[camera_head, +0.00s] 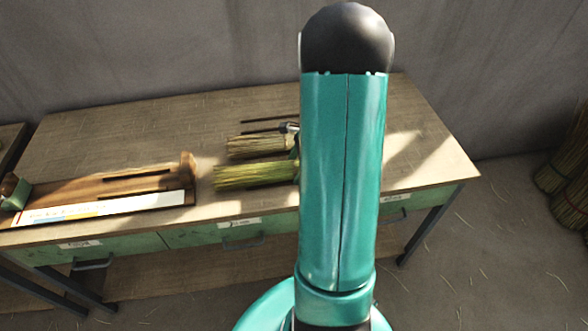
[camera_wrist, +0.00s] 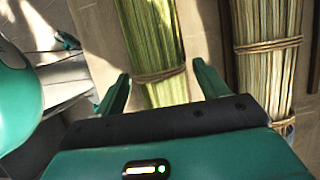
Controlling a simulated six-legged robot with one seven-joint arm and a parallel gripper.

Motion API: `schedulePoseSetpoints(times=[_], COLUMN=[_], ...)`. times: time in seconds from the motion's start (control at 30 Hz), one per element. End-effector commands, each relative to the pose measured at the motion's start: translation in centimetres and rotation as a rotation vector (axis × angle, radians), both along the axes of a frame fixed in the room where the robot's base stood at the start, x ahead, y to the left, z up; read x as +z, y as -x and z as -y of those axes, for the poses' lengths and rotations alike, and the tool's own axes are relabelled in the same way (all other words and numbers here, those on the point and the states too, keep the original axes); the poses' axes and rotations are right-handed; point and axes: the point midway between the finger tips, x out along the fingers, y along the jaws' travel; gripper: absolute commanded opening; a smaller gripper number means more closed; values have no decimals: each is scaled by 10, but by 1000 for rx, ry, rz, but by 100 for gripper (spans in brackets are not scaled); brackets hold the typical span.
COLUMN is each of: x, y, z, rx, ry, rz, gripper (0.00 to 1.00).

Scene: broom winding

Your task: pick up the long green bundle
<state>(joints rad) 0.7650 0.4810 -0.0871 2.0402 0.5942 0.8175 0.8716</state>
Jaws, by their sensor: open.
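The long green bundle (camera_head: 252,175) lies flat on the workbench, its right part hidden behind my arm in the head view. In the wrist view the green bundle (camera_wrist: 155,35) runs down the picture, bound with a tan cord, and its lower end goes out of sight behind my gripper body. My gripper (camera_wrist: 163,84) is open and empty, one fingertip to each side of the green bundle in the picture. I cannot tell how high the fingertips are above the bench. In the head view the gripper is mostly hidden behind my arm.
A paler tan bundle (camera_head: 258,146) lies close beside the green one and also shows in the wrist view (camera_wrist: 266,65). Thin dark rods (camera_head: 268,119) lie beyond it. A wooden board (camera_head: 110,190) with a white strip lies left on the workbench (camera_head: 110,135). More bundles (camera_head: 568,175) stand far right.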

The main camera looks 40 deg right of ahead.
Motion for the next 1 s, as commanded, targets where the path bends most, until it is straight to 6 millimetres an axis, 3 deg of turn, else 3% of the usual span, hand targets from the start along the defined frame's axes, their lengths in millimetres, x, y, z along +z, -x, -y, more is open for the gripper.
schedulePoseSetpoints(times=[0.27,0.53,0.83,1.0], x=[-5,-5,-3,8], y=[-1,-1,-1,-2], z=[-2,-2,-2,-1], rx=[0,0,-1,-1], ry=[1,1,1,1], rz=[1,1,2,2], gripper=[73,23,23,23])
